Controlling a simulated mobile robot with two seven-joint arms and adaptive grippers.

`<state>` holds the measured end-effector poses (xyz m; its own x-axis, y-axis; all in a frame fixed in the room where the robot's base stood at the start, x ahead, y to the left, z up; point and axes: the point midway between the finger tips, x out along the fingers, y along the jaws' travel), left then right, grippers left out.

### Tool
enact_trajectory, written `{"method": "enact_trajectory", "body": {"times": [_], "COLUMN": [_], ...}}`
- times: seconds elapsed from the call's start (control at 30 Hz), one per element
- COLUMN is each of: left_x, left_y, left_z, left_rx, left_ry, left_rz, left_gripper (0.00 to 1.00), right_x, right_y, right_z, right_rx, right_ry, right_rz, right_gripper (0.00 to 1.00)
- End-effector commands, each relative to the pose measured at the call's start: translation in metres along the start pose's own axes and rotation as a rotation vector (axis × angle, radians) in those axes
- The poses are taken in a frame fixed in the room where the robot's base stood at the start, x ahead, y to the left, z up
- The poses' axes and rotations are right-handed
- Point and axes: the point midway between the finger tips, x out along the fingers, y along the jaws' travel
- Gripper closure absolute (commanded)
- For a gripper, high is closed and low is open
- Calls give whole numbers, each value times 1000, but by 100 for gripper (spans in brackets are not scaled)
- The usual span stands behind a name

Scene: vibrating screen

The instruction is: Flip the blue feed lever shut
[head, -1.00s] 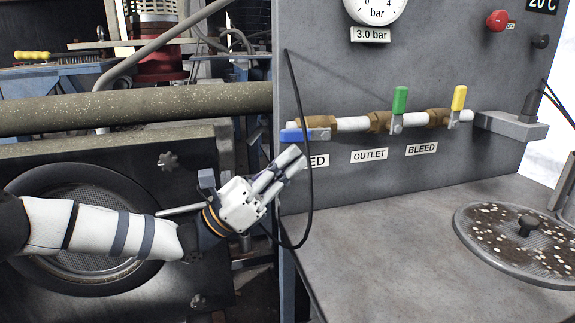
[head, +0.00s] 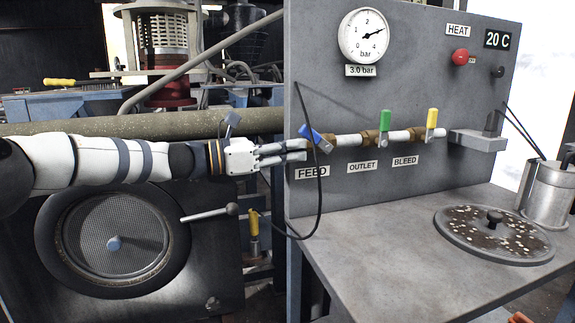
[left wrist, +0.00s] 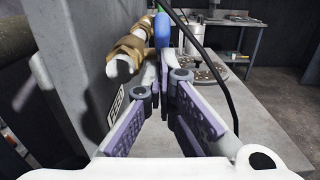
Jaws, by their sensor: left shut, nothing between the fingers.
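The blue feed lever (head: 312,135) is on the left valve of the pipe, above the FEED label (head: 312,173). Its handle is tilted, pointing up and to the left. My left gripper (head: 304,150) is shut and empty, with its fingertips just below the lever, at the brass valve. I cannot tell whether they touch the lever. In the left wrist view the blue handle (left wrist: 162,30) stands just beyond the fingertips (left wrist: 164,72). My right gripper is not in view.
The green outlet lever (head: 384,121) and yellow bleed lever (head: 432,117) point up. A black cable (head: 321,190) hangs beside my left fingers. A gauge (head: 363,36) is above. The bench (head: 365,255) is clear at the front, with a round sieve lid (head: 470,240) to the right.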

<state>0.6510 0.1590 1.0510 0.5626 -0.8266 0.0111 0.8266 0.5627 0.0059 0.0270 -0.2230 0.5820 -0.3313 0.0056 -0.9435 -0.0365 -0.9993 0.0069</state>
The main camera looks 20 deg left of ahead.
Motion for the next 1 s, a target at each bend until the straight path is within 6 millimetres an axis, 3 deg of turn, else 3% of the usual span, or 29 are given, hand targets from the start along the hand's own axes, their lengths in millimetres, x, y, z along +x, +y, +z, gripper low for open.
{"method": "enact_trajectory", "body": {"times": [0.03,0.33,1.0], "left_x": [3,12,27], "left_y": [2,8,9], "left_z": [9,29,51], "left_rx": [13,12,-3], "left_ry": [40,325,322], "left_rz": [-1,-1,-4], "left_gripper": [100,100,100], "right_x": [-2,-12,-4], "right_y": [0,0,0], "right_z": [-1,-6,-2], "right_rx": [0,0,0], "right_ry": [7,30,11], "right_rz": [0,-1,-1], "right_gripper": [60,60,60]}}
